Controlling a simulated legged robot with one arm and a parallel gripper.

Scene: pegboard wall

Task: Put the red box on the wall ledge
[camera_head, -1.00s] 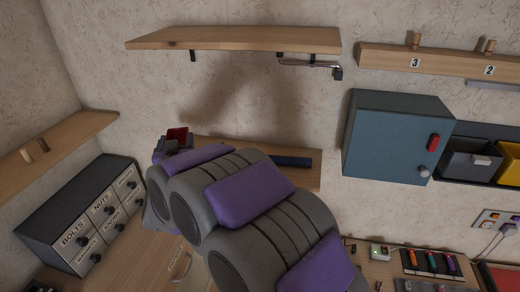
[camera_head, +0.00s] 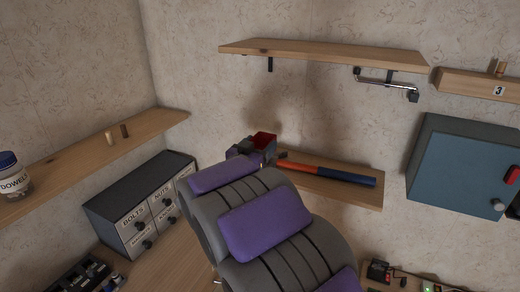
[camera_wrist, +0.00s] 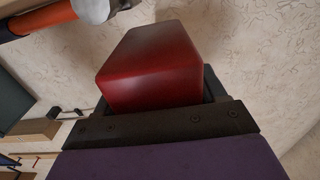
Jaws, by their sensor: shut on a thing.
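The red box (camera_head: 264,139) is in my gripper (camera_head: 252,147), its top showing above the dark jaws. In the wrist view the red box (camera_wrist: 152,62) fills the upper middle, with a dark jaw bar (camera_wrist: 160,125) across its near side. A wooden ledge (camera_head: 362,197) on the wall is just right of my gripper, partly hidden behind my arm. The box appears close to its left end; I cannot tell the exact gap. A hammer (camera_head: 330,174) with an orange and blue handle lies on this ledge, and part of it shows in the wrist view (camera_wrist: 48,18).
A long wooden shelf (camera_head: 320,50) with brackets and a metal tool below it is above. A left side shelf (camera_head: 70,160) bears pegs and a jar (camera_head: 12,177). A drawer unit (camera_head: 140,205) is below left; a blue cabinet (camera_head: 465,165) is right.

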